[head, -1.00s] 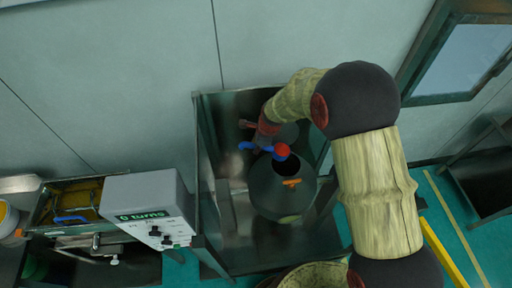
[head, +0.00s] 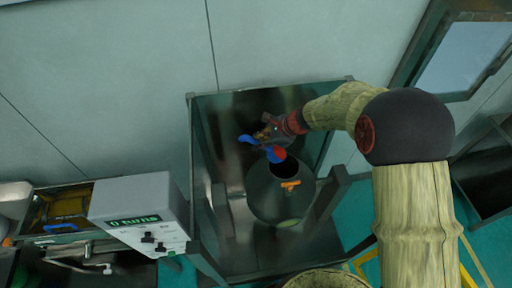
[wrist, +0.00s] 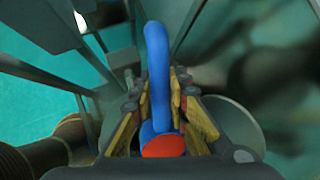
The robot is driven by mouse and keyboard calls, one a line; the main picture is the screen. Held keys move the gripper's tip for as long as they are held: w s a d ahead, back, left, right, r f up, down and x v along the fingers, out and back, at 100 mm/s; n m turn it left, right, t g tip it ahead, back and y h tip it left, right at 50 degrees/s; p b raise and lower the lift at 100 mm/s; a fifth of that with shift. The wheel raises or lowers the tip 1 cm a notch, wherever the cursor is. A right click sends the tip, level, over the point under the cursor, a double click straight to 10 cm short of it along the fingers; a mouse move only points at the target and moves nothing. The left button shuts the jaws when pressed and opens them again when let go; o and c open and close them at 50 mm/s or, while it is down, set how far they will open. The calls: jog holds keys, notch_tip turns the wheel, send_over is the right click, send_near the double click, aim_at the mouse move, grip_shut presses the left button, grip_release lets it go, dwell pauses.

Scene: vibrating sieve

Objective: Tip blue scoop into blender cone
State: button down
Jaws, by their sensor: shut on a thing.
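The blue scoop shows in the head view as a blue handle (head: 247,139) and a blue cup with a red part (head: 277,155). My gripper (head: 266,132) is shut on it. In the wrist view the curved blue handle (wrist: 158,70) rises between my yellow-padded fingers, and a red-orange round face with a blue edge lies near the gripper base. The blender cone (head: 272,203) is a dark grey vessel with an open black mouth and an orange handle (head: 290,185). The scoop cup is at the mouth's upper left edge in the picture; I cannot tell if they touch.
A dark metal frame with panels (head: 225,110) surrounds the cone. A grey control box (head: 140,210) with a green display stands to the left, beside a tray holding another blue handle (head: 60,227). A round tan container rim (head: 325,280) shows at the bottom.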

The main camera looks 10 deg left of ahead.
jog(key=shift+w+d+r+y+b, duration=0.15)
jog(key=shift+d+y+b, duration=0.95)
jog(key=shift+b, duration=1.25)
jog(key=d+y+b, duration=0.1)
jog(key=b, duration=0.1)
jog(key=d+r+y+b, duration=0.1)
jog(key=y+b, duration=0.1)
jog(key=shift+m, duration=0.4)
jog(key=shift+w+d+r+m+y+b, duration=0.1)
jog(key=shift+d+r+m+y+b, duration=0.05)
jog(key=shift+d+y+b, duration=1)
jog(key=shift+w+d+r+m+y+b, duration=0.1)
jog(key=shift+d+r+m+y+b, duration=0.05)
jog(key=shift+d+y+b, duration=1.05)
jog(key=shift+d+t, duration=0.15)
jog(key=shift+t, duration=0.15)
